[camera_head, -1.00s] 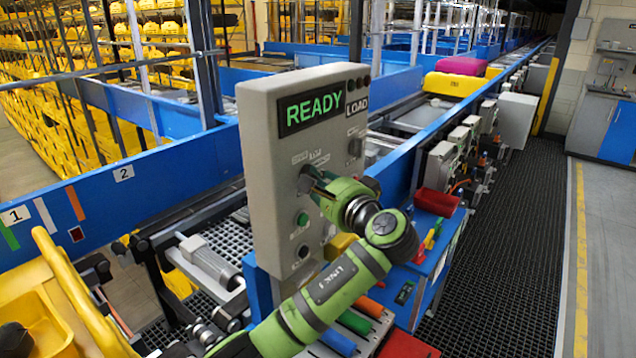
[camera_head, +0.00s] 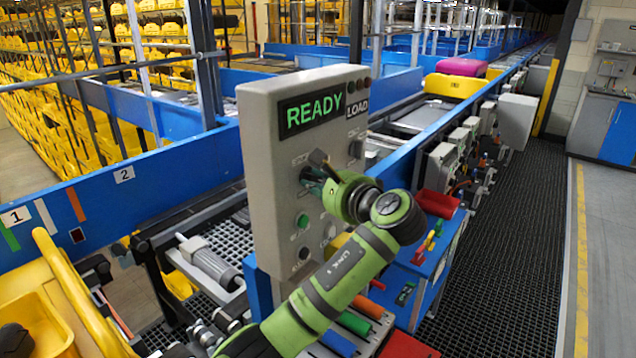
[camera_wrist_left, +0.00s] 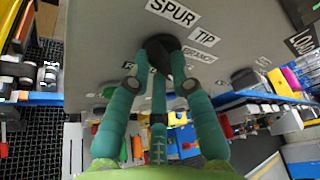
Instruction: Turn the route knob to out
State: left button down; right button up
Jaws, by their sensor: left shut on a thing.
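The grey control panel (camera_head: 270,150) stands upright in the middle of the head view, with a green READY display (camera_head: 314,111). My left gripper (camera_head: 313,177) is at the panel's face, below the READY display. In the left wrist view its teal fingers (camera_wrist_left: 159,66) are shut on a dark route knob (camera_wrist_left: 160,44). The fingers hide much of the knob and some lettering beside it. Labels reading SPUR (camera_wrist_left: 173,13) and TIP (camera_wrist_left: 204,37) are near it. The knob's exact pointing direction cannot be told. My right gripper is not in view.
A second dark knob (camera_wrist_left: 246,78) sits beside the held one. A green button (camera_head: 302,221) is lower on the panel. A blue bench (camera_head: 437,262) with coloured items is close to the right of my arm. A grated walkway (camera_head: 505,250) lies clear beyond it.

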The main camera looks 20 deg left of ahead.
pick_arm(q)
jog(key=c, duration=1.1)
grip_release()
jog(key=v, duration=1.2)
